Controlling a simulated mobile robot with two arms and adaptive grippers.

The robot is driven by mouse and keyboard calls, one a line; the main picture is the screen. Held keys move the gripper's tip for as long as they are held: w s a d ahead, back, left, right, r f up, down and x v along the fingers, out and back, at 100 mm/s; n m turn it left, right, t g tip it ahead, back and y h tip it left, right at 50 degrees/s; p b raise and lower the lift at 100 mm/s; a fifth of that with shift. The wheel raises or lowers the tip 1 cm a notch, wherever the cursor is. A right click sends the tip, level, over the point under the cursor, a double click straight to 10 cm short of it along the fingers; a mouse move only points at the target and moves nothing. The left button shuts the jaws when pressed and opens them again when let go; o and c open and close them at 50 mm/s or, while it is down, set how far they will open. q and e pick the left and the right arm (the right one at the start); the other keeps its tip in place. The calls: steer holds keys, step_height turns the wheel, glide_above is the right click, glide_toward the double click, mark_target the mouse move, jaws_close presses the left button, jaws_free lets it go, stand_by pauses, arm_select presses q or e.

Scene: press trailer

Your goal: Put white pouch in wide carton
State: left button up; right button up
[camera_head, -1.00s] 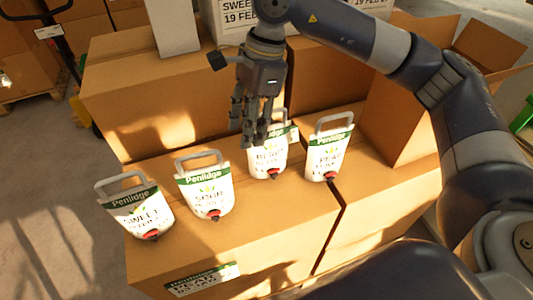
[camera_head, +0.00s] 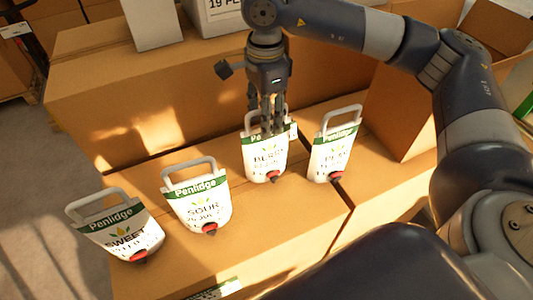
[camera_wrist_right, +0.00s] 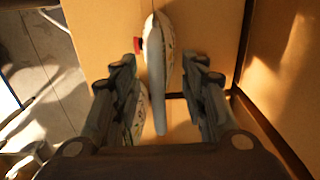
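Several white pouches with green bands and looped handles stand in a row on brown cartons. They read SWEET (camera_head: 120,230), SOUR (camera_head: 198,200), BERRY (camera_head: 266,158) and, at the right, a partly legible PEAR (camera_head: 333,155). My right gripper (camera_head: 267,125) points down at the BERRY pouch's handle. In the right wrist view its fingers (camera_wrist_right: 163,78) are apart on either side of the pouch (camera_wrist_right: 155,45) and its grey handle, with gaps showing. An open carton (camera_head: 400,115) with raised flaps stands at the right; its inside is hidden. My left gripper is out of view.
A large closed carton (camera_head: 190,90) stands behind the row, with white boxes (camera_head: 152,22) on top. My right arm passes above the open carton's side. Bare floor (camera_head: 40,180) lies at the left.

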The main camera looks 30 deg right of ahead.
mark_target(268, 147)
steer(key=f, duration=0.2)
steer(key=f+p, duration=0.1)
steer(key=f, duration=0.1)
steer(key=shift+s+d, duration=0.1)
steer(key=shift+d, duration=0.2)
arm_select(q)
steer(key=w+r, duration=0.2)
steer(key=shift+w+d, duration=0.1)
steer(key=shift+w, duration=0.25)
arm_select(e)
jaws_close()
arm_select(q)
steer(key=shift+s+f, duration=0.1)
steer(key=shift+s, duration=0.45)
